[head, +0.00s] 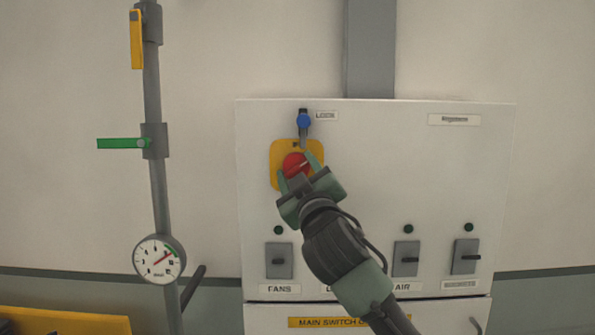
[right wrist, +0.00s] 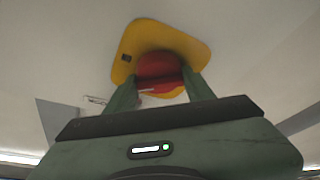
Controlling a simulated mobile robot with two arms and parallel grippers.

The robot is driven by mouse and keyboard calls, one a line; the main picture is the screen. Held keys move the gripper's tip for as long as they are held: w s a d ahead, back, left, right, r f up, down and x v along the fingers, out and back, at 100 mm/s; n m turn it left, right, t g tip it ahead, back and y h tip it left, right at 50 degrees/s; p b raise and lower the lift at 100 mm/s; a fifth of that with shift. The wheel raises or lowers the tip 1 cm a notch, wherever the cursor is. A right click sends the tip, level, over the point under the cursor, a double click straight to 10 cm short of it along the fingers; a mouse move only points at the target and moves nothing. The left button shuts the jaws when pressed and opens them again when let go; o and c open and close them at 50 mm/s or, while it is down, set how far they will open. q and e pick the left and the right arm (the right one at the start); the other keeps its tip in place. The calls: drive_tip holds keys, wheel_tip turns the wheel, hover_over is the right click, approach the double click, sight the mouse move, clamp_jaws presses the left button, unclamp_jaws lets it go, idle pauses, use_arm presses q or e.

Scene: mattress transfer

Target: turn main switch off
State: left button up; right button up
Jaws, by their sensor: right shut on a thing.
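The main switch is a red rotary knob (head: 295,164) on a yellow plate (head: 276,152) on the white control panel. In the head view my right gripper (head: 299,172) reaches up to the knob with one finger on each side. In the right wrist view the red knob (right wrist: 158,68) sits between the two green fingers (right wrist: 160,92), in front of the yellow plate (right wrist: 194,46). The gripper is shut on the knob. The pale mark on the knob is slanted in the head view. The left gripper is not in view.
A blue lock piece (head: 304,121) hangs just above the plate, beside the "LOCK" label. Small switches such as the fans switch (head: 279,261) line the lower panel. A grey pipe with a gauge (head: 159,259), a green lever (head: 122,143) and a yellow lever (head: 136,40) stands left.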

drive_tip(key=shift+f, duration=0.1)
drive_tip(key=o, duration=1.4)
drive_tip(key=shift+c, duration=0.2)
drive_tip(key=shift+s, duration=0.1)
drive_tip(key=shift+s+f+b, duration=0.15)
drive_tip(key=shift+s+b, duration=0.15)
drive_tip(key=shift+b, duration=0.05)
drive_tip(key=b+v, duration=0.4)
drive_tip(key=v, duration=0.3)
drive_tip(key=shift+d, duration=0.1)
